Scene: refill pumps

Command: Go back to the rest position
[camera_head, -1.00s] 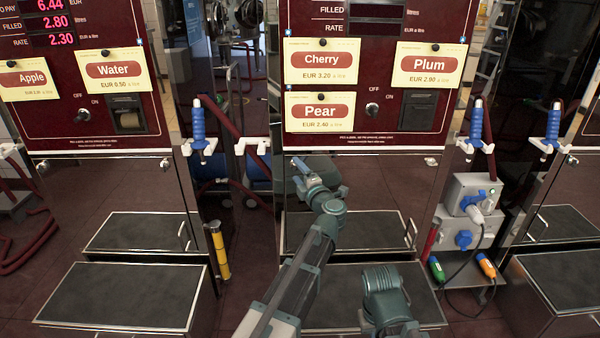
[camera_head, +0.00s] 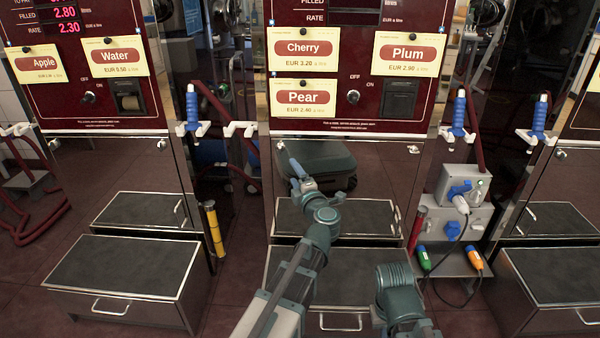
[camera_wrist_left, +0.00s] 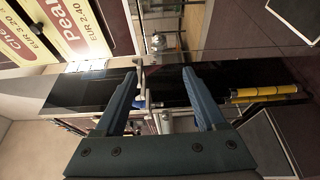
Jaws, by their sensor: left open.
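My left arm reaches up from the bottom centre of the head view. Its gripper (camera_head: 294,164) is in front of the metal panel below the Pear sign (camera_head: 304,97). In the left wrist view the two fingers of the left gripper (camera_wrist_left: 160,84) are spread wide apart. Nothing is held between them; a pump holder and a dark post show behind the gap. Only a bent joint of my right arm (camera_head: 398,295) shows at the bottom of the head view. My right gripper is out of view.
Dark-topped steps (camera_head: 122,267) stand before the pumps. Blue nozzles hang upright, one left (camera_head: 192,108) and one right (camera_head: 459,112) of the middle pump. A grey socket box (camera_head: 465,188) with a cable stands right. A yellow cylinder (camera_head: 214,232) is on the left post.

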